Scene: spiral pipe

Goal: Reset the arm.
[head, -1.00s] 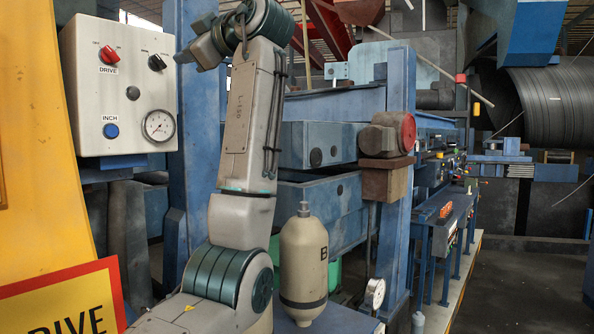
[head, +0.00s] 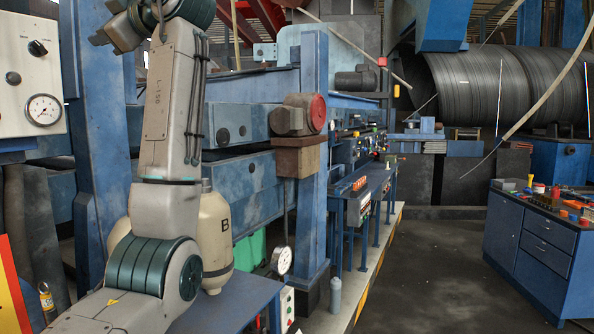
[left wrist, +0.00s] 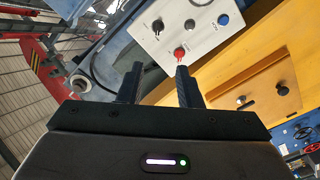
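My left arm rises at the left of the head view, its upper end partly cut off by the top edge. My left gripper (left wrist: 157,75) shows in the left wrist view with two dark fingers apart and nothing between them. The white control panel (left wrist: 200,35) lies beyond the fingers there, with a red knob (left wrist: 179,53) just past the right finger's tip. In the head view the panel (head: 28,75) is cut by the left edge, showing a black knob (head: 38,48) and a gauge (head: 44,109). My right gripper is not in view.
A beige bottle marked B (head: 215,240) stands behind my arm, partly hidden by it. Blue machinery (head: 315,150) fills the middle. A blue cabinet (head: 525,250) with small items on top stands at right. The dark floor (head: 430,270) between is open.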

